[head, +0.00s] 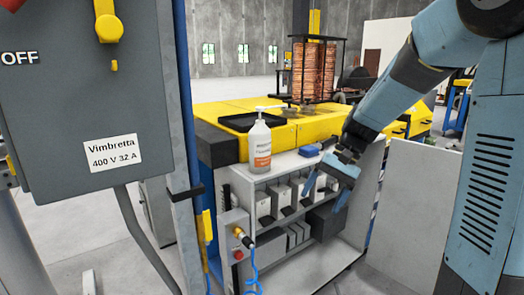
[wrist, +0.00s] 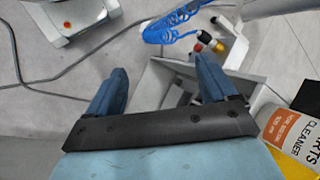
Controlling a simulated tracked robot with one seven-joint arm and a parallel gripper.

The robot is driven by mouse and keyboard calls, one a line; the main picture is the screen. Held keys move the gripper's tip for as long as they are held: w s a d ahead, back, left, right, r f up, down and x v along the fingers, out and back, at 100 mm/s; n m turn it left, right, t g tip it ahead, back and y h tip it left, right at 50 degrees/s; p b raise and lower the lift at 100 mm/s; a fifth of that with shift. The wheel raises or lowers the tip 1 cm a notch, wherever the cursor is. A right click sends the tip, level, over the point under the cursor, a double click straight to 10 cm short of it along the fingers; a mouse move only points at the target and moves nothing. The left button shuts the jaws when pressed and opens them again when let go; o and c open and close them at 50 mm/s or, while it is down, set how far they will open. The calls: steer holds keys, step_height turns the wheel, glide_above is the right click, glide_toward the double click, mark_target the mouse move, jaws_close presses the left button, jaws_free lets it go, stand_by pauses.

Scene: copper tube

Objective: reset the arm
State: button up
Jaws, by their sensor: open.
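My arm comes in from the right in the head view, with my gripper (head: 322,195) pointing down in front of the grey shelf unit (head: 285,160). The gripper's two blue fingers are apart, with nothing between them. In the wrist view my gripper (wrist: 160,85) is also open and empty. A white pump bottle (head: 260,145) with an orange label stands upright on the shelf top, to the left of my gripper and apart from it. It also shows in the wrist view as a cleaner bottle (wrist: 290,120) at the right edge.
A grey switch box (head: 80,110) with a yellow handle fills the left. A blue coiled hose (head: 252,275) hangs beside the shelf; it also shows in the wrist view (wrist: 170,30). A yellow bench (head: 220,110) with a black tray and copper coils (head: 315,70) stands behind.

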steer(key=s+d+r+n+t+h, duration=0.1)
steer(key=s+d+r+t+h, duration=0.1)
steer(key=s, duration=0.7)
steer(key=s+d+r+n+t+h, duration=0.1)
steer(key=s+d+r+t+h, duration=0.2)
steer(key=s, duration=0.6)
steer(key=shift+d+r+n+t+h, duration=0.3)
steer(key=shift+d+r+t, duration=1.1)
steer(key=shift+r, duration=0.65)
steer(key=shift+a, duration=0.1)
